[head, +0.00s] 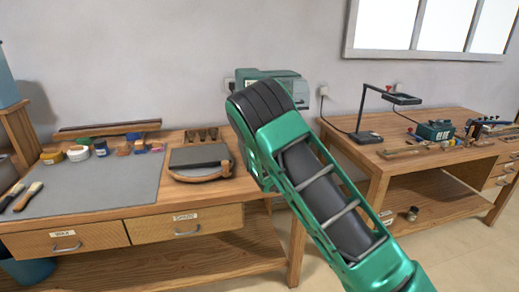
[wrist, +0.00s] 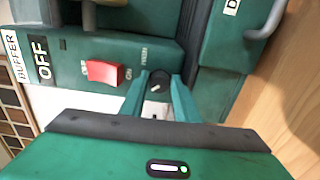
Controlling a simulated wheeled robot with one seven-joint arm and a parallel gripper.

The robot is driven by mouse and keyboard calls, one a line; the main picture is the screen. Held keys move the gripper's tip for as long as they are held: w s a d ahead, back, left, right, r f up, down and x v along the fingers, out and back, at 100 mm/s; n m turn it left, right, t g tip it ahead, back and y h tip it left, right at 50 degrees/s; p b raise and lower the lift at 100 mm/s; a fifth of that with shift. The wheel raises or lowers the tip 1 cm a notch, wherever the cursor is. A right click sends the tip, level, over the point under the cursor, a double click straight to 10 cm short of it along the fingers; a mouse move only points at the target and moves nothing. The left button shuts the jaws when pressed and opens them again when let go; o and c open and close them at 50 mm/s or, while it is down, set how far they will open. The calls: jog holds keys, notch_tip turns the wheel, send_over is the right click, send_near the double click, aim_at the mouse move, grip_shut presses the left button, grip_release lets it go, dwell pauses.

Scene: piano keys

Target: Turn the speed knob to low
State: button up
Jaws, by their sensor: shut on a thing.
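The speed knob (wrist: 158,77) is a small dark round knob with a pale mark, on the front of a green machine (wrist: 140,20). My gripper (wrist: 157,84) has its two green fingers on either side of the knob, shut on it. The setting labels around the knob are too small or hidden to read, so its setting is unclear. In the head view the green machine (head: 285,77) stands against the wall, and my arm hides most of its front and the knob.
A red switch (wrist: 103,72) sits left of the knob, by an "OFF" sign (wrist: 40,57). Another bench (head: 440,150) stands right.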

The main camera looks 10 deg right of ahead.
jog(key=shift+a+f, duration=0.2)
jog(key=shift+f, duration=0.05)
jog(key=o, duration=1)
jog(key=shift+o, duration=0.2)
jog(key=shift+s+d, duration=0.1)
jog(key=s, duration=1)
jog(key=shift+s+r, duration=0.15)
jog(key=shift+r, duration=0.1)
jog(key=shift+d, duration=0.1)
